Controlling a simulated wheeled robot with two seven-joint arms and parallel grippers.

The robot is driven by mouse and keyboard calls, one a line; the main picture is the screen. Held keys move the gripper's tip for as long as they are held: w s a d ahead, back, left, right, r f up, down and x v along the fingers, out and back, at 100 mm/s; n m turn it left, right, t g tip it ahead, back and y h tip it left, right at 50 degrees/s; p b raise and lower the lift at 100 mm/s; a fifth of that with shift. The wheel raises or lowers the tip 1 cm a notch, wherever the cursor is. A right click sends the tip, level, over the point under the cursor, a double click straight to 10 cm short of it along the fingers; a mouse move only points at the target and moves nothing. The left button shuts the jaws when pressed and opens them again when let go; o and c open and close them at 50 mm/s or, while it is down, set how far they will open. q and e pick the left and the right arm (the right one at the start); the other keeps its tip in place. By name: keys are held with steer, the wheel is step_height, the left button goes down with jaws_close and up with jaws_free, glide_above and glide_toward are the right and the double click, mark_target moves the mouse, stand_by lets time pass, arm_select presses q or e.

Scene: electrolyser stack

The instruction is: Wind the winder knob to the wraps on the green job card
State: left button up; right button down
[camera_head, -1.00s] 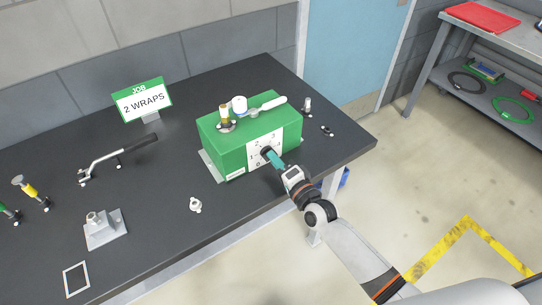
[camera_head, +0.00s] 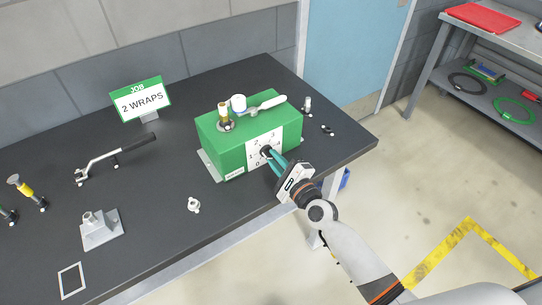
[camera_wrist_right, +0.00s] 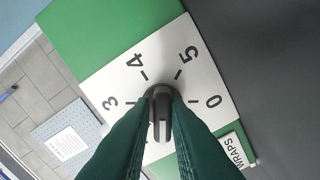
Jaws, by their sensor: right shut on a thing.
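The green job card (camera_head: 141,99) stands at the back of the bench and reads "2 WRAPS". The green winder box (camera_head: 228,147) has a white numbered dial (camera_head: 254,143) on its front face. The dark winder knob (camera_wrist_right: 162,99) is at the dial's centre. My right gripper (camera_head: 271,157) is shut on the knob, its teal fingers one on each side, as the right wrist view (camera_wrist_right: 160,112) shows. There 3, 4, 5 and 0 show around the knob; the fingers hide other marks. I cannot tell which number the knob points at. My left gripper is out of view.
A spool (camera_head: 224,115), a white cap (camera_head: 239,103) and a white-handled lever (camera_head: 268,104) are on the box. A crank handle (camera_head: 120,155), a grey block stand (camera_head: 102,229) and small fittings lie on the dark bench (camera_head: 170,195).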

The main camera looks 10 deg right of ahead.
steer(key=shift+s+a+f, duration=0.2)
steer(key=shift+a+f, duration=0.05)
steer(key=shift+f, duration=0.15)
steer(key=m, duration=0.4)
steer(key=shift+f+m, duration=0.1)
steer(key=shift+m, duration=0.2)
steer(key=c, duration=1.9)
jaws_free()
steer(key=shift+m, duration=0.5)
steer(key=o, duration=0.6)
steer(key=shift+a, duration=0.1)
steer(key=shift+r, duration=0.2)
